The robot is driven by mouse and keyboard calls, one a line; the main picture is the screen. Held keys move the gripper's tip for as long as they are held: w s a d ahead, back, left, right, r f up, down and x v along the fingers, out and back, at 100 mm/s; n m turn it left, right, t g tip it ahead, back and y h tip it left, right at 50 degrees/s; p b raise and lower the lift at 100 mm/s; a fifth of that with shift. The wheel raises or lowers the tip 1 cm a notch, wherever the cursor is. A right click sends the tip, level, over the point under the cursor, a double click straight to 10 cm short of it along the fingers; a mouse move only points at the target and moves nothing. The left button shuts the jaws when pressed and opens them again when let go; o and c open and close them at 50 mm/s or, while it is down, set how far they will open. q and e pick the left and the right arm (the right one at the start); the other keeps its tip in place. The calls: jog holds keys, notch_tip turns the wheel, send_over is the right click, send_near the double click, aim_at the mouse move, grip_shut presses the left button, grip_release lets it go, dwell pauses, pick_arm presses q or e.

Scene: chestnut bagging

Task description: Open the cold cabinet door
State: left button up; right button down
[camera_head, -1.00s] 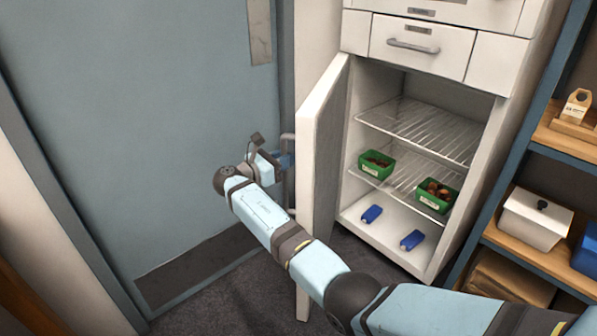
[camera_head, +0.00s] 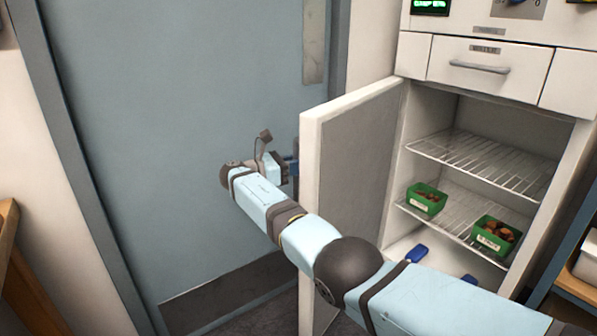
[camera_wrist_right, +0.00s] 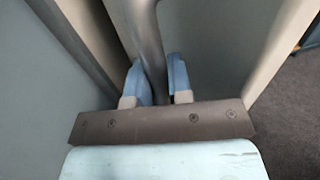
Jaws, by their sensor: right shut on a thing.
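The cold cabinet door (camera_head: 352,175) stands wide open, swung out to the left of the cabinet. The cabinet interior with wire shelves (camera_head: 475,165) is exposed. My right arm reaches across from the lower right in the head view. My right gripper (camera_head: 291,167) is at the door's outer face, partly hidden by the door's edge. In the right wrist view my right gripper (camera_wrist_right: 158,80) has its two blue fingers on either side of the grey bar handle (camera_wrist_right: 149,45), shut on it. My left gripper is in neither current view.
Two green boxes of chestnuts, one (camera_head: 426,199) to the left of the other (camera_head: 495,236), sit on the lower wire shelf. Blue items (camera_head: 416,253) lie on the cabinet floor. A closed drawer (camera_head: 490,72) is above. A blue-grey room door (camera_head: 170,130) stands close behind my gripper.

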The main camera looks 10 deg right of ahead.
pick_arm(q)
jog(key=shift+w+f, duration=0.1)
jog(key=shift+f, duration=0.15)
pick_arm(e)
jog(key=shift+w+a, duration=0.1)
jog(key=shift+w, duration=0.1)
jog(key=c, duration=1.1)
grip_release()
jog(key=shift+a, duration=0.1)
pick_arm(q)
jog(key=f+m+b, duration=0.1)
jog(key=b, duration=0.1)
jog(key=w+f+m+b, duration=0.1)
jog(key=b, duration=0.2)
jog(key=w+a+f+m+b, duration=0.1)
jog(key=f+b, duration=0.1)
jog(key=shift+a+g+b, duration=0.1)
jog(key=shift+g+b, duration=0.2)
jog(key=shift+b, duration=0.05)
pick_arm(e)
jog(key=a, duration=0.2)
jog(key=s+a, duration=0.1)
jog(key=a, duration=0.4)
jog(key=shift+s, duration=0.15)
